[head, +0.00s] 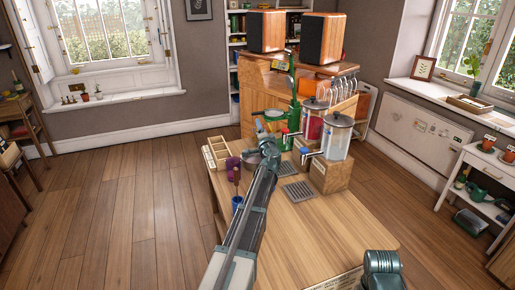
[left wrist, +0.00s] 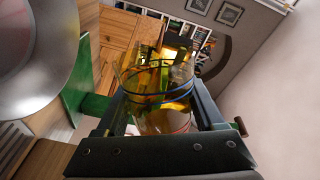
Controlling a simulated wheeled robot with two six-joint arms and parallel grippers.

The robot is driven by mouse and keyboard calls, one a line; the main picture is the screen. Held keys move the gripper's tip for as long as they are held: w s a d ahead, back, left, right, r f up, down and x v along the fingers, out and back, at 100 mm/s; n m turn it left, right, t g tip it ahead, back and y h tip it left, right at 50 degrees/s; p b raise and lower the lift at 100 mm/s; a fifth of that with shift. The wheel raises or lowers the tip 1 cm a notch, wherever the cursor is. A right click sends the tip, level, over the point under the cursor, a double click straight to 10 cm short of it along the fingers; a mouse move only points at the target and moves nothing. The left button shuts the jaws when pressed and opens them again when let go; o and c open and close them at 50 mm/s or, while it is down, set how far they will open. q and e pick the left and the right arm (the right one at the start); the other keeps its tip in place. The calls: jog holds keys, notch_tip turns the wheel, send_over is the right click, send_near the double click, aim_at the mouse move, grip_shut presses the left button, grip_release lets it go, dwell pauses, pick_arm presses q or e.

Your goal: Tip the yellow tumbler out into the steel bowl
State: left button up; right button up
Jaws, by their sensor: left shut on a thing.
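The yellow tumbler (left wrist: 158,95) is clear amber with a dark blue band, seen in the left wrist view. My left gripper (left wrist: 165,112) is shut on it, one finger on each side. The room looks strongly slanted in this view, so the gripper is rolled; whether anything is in the tumbler I cannot tell. A large shiny rounded steel surface, apparently the steel bowl (left wrist: 32,48), fills the upper left, beside the tumbler. In the head view my left gripper (head: 268,148) is over the table's far part, and a grey bowl shape (head: 251,161) shows partly behind it. The tumbler is not clear there.
On the table (head: 320,225) stand two drink dispensers (head: 338,138) on wooden stands, a grey drip grid (head: 298,191), a purple cup (head: 233,168), a blue cup (head: 237,204) and a wooden divided box (head: 217,150).

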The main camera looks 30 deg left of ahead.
pick_arm(q)
jog(key=m, duration=0.2)
jog(key=w+d+f+m+b, duration=0.1)
jog(key=m, duration=0.1)
jog(key=f+m, duration=0.1)
jog(key=m, duration=0.1)
jog(key=shift+w+d+f+m+b, duration=0.1)
jog(key=shift+w+d+m+b, duration=0.1)
jog(key=shift+d+m+b, duration=0.2)
jog(key=m, duration=0.7)
jog(key=shift+w+m, duration=0.1)
jog(key=shift+m, duration=0.2)
jog(key=shift+s+a+f+m, duration=0.1)
jog(key=shift+s+a+m, duration=0.15)
jog(key=shift+m, duration=1.15)
jog(key=shift+s+a+f+m, duration=0.1)
jog(key=shift+s+a+m, duration=0.15)
jog(key=shift+m, duration=1.15)
jog(key=shift+s+a+m, duration=0.15)
jog(key=shift+a+m, duration=0.1)
jog(key=shift+m, duration=1.15)
jog(key=shift+r, duration=0.1)
